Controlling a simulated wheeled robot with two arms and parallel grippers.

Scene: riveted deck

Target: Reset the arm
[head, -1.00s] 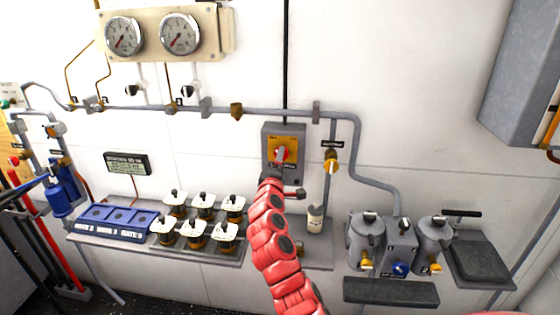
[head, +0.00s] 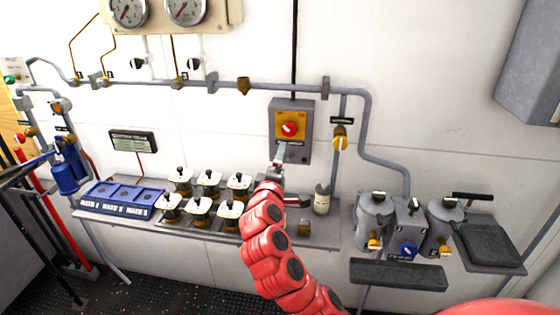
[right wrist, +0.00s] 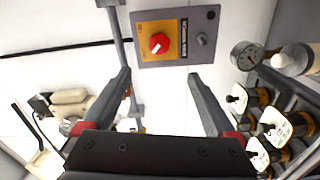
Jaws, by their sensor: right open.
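My right arm (head: 268,230) is red and reaches up from the bottom of the head view. My left gripper is not in view.
Grey canisters (head: 372,215) are farther right. Pipes (head: 150,83) and gauges (head: 186,10) line the wall.

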